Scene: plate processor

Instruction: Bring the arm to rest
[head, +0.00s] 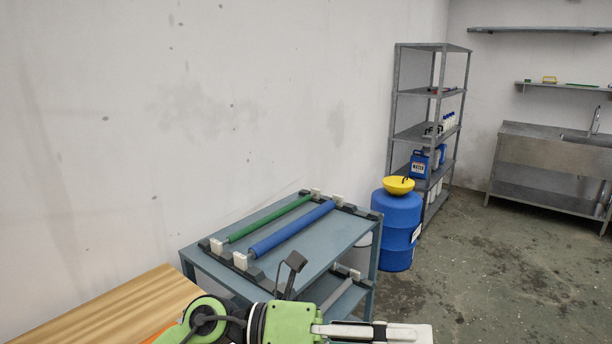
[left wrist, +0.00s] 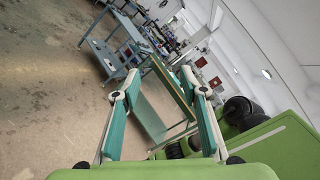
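My left arm, green and black, lies along the bottom edge of the head view. Its left gripper (head: 418,333) points right, in front of the blue-grey cart, and is partly cut off by the frame. In the left wrist view the two teal-padded fingers of the left gripper (left wrist: 160,74) stand wide apart with nothing between them. The gripper is open and empty. My right gripper is in neither view.
The cart (head: 325,248) holds a green roller (head: 270,217) and a blue roller (head: 292,228). A wooden tabletop (head: 110,308) is at lower left. A blue barrel (head: 396,228) with a yellow funnel (head: 398,185) stands behind the cart. Floor at right is clear.

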